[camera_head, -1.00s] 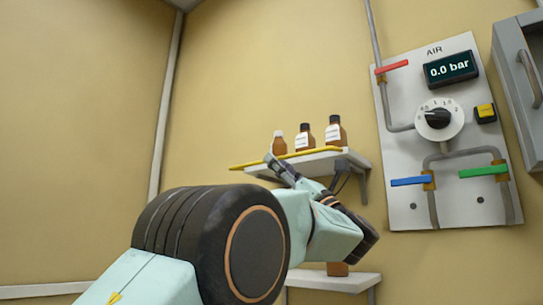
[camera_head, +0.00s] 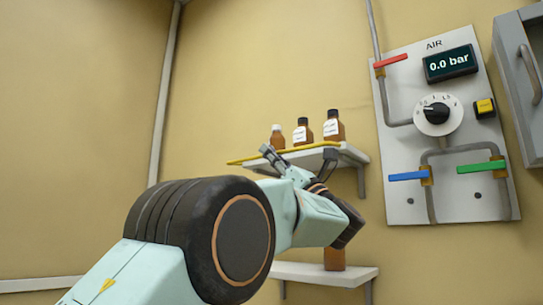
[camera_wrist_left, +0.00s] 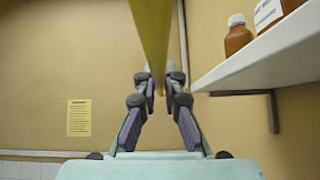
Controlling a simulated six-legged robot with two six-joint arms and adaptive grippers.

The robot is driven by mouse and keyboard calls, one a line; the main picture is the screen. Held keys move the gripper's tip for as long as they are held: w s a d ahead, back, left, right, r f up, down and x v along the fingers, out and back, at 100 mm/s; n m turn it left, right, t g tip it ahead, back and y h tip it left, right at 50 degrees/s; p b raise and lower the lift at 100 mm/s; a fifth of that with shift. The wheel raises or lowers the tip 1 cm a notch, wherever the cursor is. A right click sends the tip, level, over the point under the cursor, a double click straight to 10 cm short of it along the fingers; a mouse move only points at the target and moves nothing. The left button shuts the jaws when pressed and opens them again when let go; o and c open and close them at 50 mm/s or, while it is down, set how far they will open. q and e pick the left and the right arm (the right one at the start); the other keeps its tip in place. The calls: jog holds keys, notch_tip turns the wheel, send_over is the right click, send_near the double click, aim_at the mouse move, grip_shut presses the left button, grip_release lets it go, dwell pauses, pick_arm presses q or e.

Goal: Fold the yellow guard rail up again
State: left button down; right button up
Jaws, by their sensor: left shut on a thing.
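The yellow guard rail (camera_head: 246,159) is a thin bar along the front of the upper shelf (camera_head: 349,153), low at about the shelf's level, its left end reaching past the shelf. My left gripper (camera_head: 267,151) is at the rail's left part. In the left wrist view, the rail (camera_wrist_left: 152,35) runs from the top middle down between the fingertips (camera_wrist_left: 161,78), which are shut on it. The fingers hide part of the rail. My right gripper is not in view.
Several brown bottles stand on the upper shelf, one at its right (camera_head: 334,126). A lower shelf (camera_head: 330,274) holds another brown bottle (camera_head: 334,259). To the right is the AIR panel (camera_head: 400,120) with its valve handles and a grey cabinet (camera_head: 520,70). The left wall is clear.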

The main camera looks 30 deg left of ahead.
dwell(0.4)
pick_arm(q)
jog(key=m+t, duration=0.1)
jog(key=m+t+b, duration=0.1)
jog(key=m+t, duration=0.1)
jog(key=shift+s+r+h+b, duration=0.15)
jog(key=shift+r+h+b, duration=0.15)
jog(key=shift+r, duration=0.05)
jog(key=m+t, duration=0.1)
jog(key=m, duration=0.1)
jog(key=m+t+h+b, duration=0.1)
jog(key=m+t, duration=0.1)
jog(key=shift+r, duration=0.4)
jog(key=m+t+h, duration=0.1)
jog(key=m, duration=0.1)
jog(key=r+m+t+h, duration=0.1)
jog(key=m+t, duration=0.1)
jog(key=shift+r, duration=0.1)
jog(key=m, duration=0.1)
jog(key=m+t+h, duration=0.1)
jog(key=r+m+t+h+p, duration=0.1)
jog(key=shift+w, duration=0.25)
jog(key=w+r+m+g+h+p, duration=0.1)
jog(key=w+r+m+h+p, duration=0.2)
jog(key=m+h+p, duration=0.7)
jog(key=shift+w+d+r+m+p, duration=0.2)
jog(key=shift+w+m+p, duration=1.3)
jog(key=shift+p, duration=3.45)
jog(key=shift+s+m, duration=0.3)
jog(key=shift+m, duration=0.1)
